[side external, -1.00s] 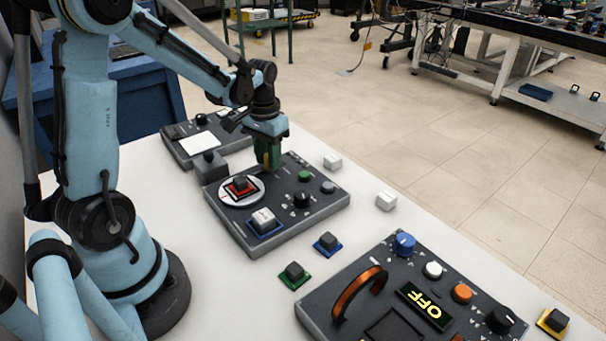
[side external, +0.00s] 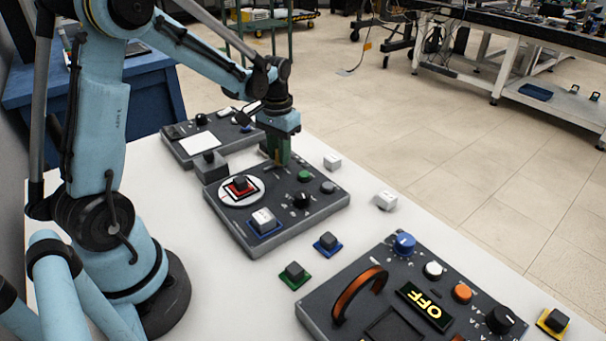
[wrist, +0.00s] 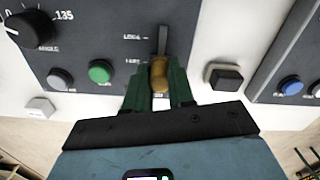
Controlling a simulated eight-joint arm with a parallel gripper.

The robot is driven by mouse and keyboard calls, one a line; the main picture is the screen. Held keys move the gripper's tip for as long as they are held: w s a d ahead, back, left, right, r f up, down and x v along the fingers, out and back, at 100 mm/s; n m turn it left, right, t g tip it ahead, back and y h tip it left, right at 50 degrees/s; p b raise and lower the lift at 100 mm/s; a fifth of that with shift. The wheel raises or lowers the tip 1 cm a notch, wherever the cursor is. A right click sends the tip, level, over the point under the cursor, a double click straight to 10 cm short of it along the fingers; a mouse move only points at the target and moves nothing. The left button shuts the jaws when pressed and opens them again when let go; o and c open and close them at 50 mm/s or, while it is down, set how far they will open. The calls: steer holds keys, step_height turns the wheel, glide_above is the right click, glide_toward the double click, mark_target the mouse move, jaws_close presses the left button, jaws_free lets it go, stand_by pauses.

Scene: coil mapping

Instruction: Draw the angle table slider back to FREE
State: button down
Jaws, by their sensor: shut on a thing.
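My gripper (side external: 278,161) reaches down to the far edge of the dark angle table panel (side external: 315,205). In the wrist view its green fingers (wrist: 158,88) are shut on the brass slider knob (wrist: 159,75). The grey slot (wrist: 162,40) shows beyond the knob, and the knob is at the slot's near end. Two small labels stand beside the slot, the lower one (wrist: 133,62) about level with the knob; both are too blurred to read surely. In the side view the fingers hide the knob. The round white table (side external: 229,197) on the panel carries a red-edged square with a dark block.
A black dial (side external: 301,200), green button (side external: 304,176) and grey button (side external: 327,187) stand on the same panel. White blocks (side external: 332,162) lie beyond its edge. A panel with an orange handle (side external: 360,295) is in front; another panel (side external: 180,153) is behind.

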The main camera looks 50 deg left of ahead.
steer(key=shift+w, duration=0.25)
steer(key=c, duration=1)
jaws_free()
steer(key=shift+o, duration=0.2)
steer(key=shift+s, duration=0.1)
step_height(320, 180, up, 12)
steer(key=shift+d+r, duration=0.1)
steer(key=s+d+f+m+t, duration=0.2)
steer(key=s+d+t, duration=0.5)
steer(key=d, duration=0.7)
steer(key=shift+s+f+m, duration=0.3)
steer(key=shift+s+m, duration=0.2)
steer(key=shift+s, duration=0.55)
